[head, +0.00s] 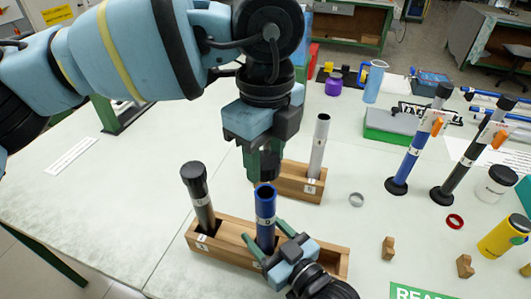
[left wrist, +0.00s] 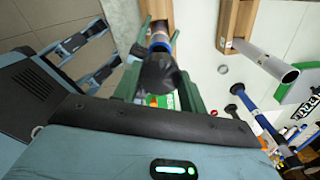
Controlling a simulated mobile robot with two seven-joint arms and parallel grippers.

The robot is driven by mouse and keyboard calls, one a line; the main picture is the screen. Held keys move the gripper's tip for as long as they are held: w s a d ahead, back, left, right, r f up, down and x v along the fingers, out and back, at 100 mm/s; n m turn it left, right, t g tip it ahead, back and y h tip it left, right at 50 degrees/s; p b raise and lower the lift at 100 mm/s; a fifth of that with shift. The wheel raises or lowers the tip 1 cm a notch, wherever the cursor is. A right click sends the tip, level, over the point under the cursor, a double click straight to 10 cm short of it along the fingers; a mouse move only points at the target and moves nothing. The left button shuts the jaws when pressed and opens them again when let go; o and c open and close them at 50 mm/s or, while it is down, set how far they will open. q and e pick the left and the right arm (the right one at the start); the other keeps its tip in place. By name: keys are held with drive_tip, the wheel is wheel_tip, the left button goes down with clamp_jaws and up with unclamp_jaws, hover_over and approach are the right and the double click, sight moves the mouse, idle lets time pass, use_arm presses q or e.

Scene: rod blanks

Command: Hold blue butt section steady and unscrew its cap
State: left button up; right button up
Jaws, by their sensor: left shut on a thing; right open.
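The blue butt section (head: 265,212) stands upright in a slot of the front wooden block (head: 226,236). In the head view its top end looks open, with a dark bore. My left gripper (head: 264,178) is directly above it, pointing down. In the left wrist view a black cap (left wrist: 157,72) sits between the green fingers of my left gripper (left wrist: 160,92), which are shut on it. Part of the blue section (left wrist: 160,44) shows beyond the cap. Any gap between them is hard to judge. My right gripper (head: 266,232) is open, its fingers on either side of the section's lower part.
A dark capped rod (head: 199,195) stands in the same block, left of the blue section. A grey tube (head: 319,145) stands in a second block (head: 302,183) behind. A grey ring (head: 356,199), a red ring (head: 455,221) and two rods on round bases are right. The table's left is mostly clear.

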sight(265, 158)
use_arm(q)
wheel_tip(265, 158, down, 3)
drive_tip(key=shift+w+r+b, duration=0.15)
drive_tip(key=shift+r+b, duration=0.05)
drive_tip(key=shift+b, duration=0.4)
drive_tip(key=shift+f, duration=0.15)
use_arm(e)
drive_tip(key=v, duration=1.2)
drive_tip(key=shift+s, duration=0.1)
